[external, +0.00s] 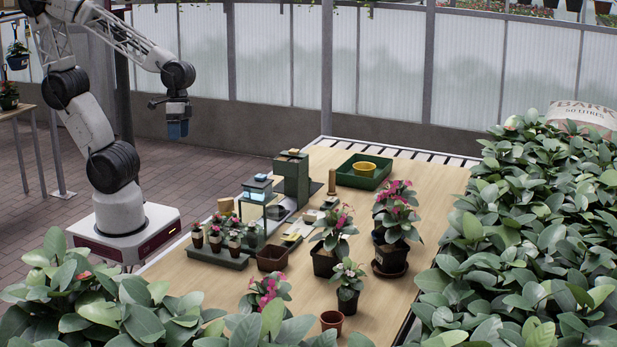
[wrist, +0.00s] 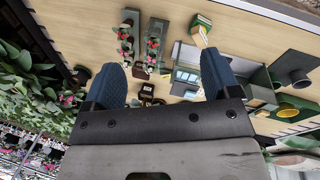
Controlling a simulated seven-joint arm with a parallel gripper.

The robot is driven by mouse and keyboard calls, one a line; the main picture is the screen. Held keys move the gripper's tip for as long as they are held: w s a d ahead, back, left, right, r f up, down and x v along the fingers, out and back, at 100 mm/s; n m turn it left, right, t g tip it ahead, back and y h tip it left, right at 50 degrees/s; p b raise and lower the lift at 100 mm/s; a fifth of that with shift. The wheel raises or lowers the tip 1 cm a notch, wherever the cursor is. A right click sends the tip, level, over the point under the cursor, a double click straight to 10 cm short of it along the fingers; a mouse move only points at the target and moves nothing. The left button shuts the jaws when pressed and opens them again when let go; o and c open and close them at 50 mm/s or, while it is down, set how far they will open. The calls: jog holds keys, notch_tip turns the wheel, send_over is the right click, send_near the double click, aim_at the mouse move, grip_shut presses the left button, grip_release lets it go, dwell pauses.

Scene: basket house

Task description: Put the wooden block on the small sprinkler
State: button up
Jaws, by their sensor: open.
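My gripper (external: 178,128) hangs high at the left, beyond the table's left edge, in the external view. In the wrist view its two blue fingers (wrist: 162,85) are spread apart with nothing held between them. A small tan block-like object (external: 225,205) stands near the table's left edge; I cannot tell if it is the wooden block. An upright tan wooden piece (external: 332,181) stands near the green tray. I cannot make out the small sprinkler for certain among the small items in mid-table.
The table (external: 395,290) holds potted flowers, a dark green tall box (external: 291,178), a glass-sided stand (external: 257,190) and a green tray (external: 348,178) with a yellow bowl (external: 364,168). Dense leafy plants (external: 540,220) border the right side. Bare table lies at the front right.

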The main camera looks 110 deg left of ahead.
jog(key=r+m, duration=0.1)
jog(key=r+m+t+y, duration=0.1)
jog(key=r, duration=0.1)
jog(key=s+d+r+m+y, duration=0.1)
jog(key=r, duration=0.1)
jog(key=shift+r+m+t, duration=0.15)
jog(key=shift+m+t, duration=0.15)
jog(key=shift+m, duration=0.1)
dwell(1.0)
